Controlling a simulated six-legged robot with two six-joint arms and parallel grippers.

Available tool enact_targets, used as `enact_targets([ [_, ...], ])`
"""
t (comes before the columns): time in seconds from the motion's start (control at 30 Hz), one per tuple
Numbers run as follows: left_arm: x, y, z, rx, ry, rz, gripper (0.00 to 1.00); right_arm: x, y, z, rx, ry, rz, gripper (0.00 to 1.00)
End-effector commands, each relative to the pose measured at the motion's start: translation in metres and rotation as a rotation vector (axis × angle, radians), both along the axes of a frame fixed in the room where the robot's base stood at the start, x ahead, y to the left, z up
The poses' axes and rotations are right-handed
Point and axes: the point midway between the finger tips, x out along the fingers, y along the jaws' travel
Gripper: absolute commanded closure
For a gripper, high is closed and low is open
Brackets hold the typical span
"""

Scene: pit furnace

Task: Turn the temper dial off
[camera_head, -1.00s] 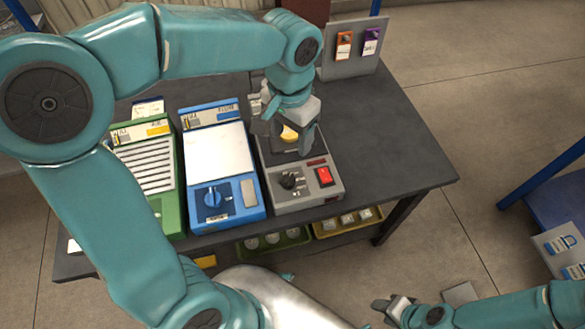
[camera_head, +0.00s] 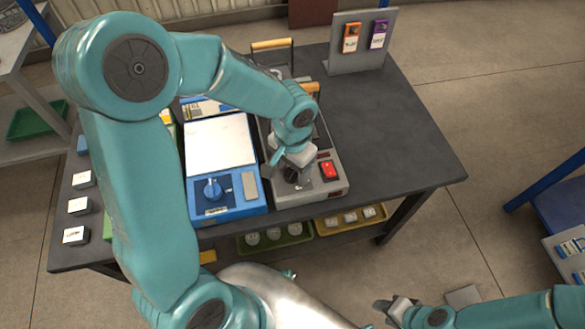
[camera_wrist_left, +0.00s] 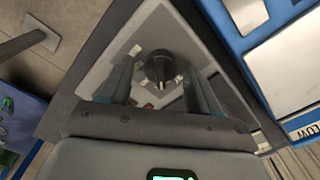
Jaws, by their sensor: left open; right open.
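In the head view my left gripper (camera_head: 295,172) covers most of the dial. In the left wrist view the black dial (camera_wrist_left: 160,68) sits between my two open fingers, with visible gaps on both sides. No grip on it shows. I cannot read the dial's setting. My right gripper (camera_head: 395,308) is open and empty at the lower right, away from the table.
A panel (camera_head: 360,45) with orange and purple tags stands at the back right. The table's right part (camera_head: 400,130) is clear.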

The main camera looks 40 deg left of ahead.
Motion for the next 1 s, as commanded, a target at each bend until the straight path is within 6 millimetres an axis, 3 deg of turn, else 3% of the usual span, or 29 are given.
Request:
enact_targets([
  [0.3,0.001,0.0,-0.004,0.0,-0.001,0.001,0.37,0.0,0.0,-0.001,0.0,0.0,0.0,0.57],
  [0.5,0.001,0.0,-0.003,0.0,-0.001,0.001,0.94,0.0,0.0,-0.001,0.0,0.0,0.0,0.57],
  [0.77,0.001,0.0,-0.004,0.0,-0.001,0.022,0.94,0.0,0.0,-0.004,0.0,0.0,0.0,0.57],
  [1.0,0.002,0.001,-0.006,0.001,-0.004,0.138,0.94,0.0,0.0,-0.018,0.0,0.0,0.0,0.57],
])
